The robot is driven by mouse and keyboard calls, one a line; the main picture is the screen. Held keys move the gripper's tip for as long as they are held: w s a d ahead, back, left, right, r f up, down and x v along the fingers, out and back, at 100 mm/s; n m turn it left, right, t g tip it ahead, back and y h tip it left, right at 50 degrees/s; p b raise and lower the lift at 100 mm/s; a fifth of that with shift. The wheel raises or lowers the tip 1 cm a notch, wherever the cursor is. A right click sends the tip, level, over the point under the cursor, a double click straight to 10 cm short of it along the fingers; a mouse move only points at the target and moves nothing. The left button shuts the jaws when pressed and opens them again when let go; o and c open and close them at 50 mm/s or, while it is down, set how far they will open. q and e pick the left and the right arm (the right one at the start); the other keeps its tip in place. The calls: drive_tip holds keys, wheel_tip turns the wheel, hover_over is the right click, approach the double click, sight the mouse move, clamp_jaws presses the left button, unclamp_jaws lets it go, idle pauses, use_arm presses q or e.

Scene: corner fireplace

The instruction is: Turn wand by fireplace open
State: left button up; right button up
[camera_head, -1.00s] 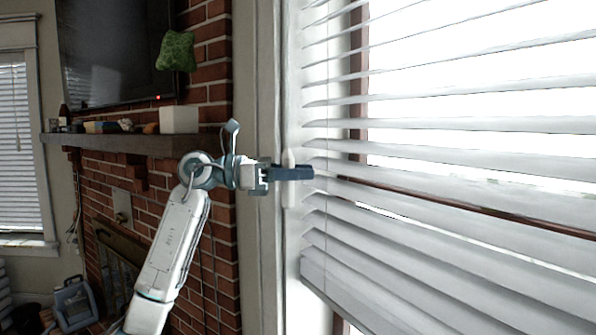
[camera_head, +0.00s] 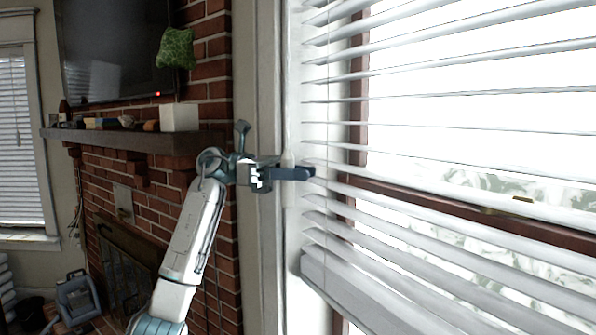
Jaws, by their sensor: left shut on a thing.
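The white wand (camera_head: 288,200) hangs upright at the left edge of the window blinds (camera_head: 440,150), close to the window frame. My left gripper (camera_head: 300,173) reaches in from the left and is shut on the wand, with its dark fingers across it. The part of the wand between the fingers is hidden. The blind slats are tilted open, with bright gaps and some greenery showing between them. My right gripper is not in view.
A brick fireplace (camera_head: 150,200) with a mantel (camera_head: 140,138) stands left of the window. A white box (camera_head: 179,118) and small items sit on the mantel, below a dark television (camera_head: 110,50). A blue-grey container (camera_head: 77,298) stands on the floor at lower left.

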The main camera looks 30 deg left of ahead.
use_arm(q)
drive_tip(key=o, duration=1)
drive_tip(key=shift+a, duration=0.1)
drive_tip(key=shift+s+a+f+b, duration=0.1)
drive_tip(key=shift+a+b, duration=0.3)
drive_tip(key=shift+a, duration=0.1)
drive_tip(key=a+b, duration=0.1)
drive_tip(key=a, duration=0.2)
drive_tip(key=s+a+b, duration=0.1)
drive_tip(key=a, duration=0.2)
drive_tip(key=a+b, duration=0.1)
drive_tip(key=a, duration=0.2)
drive_tip(key=shift+s+a, duration=0.3)
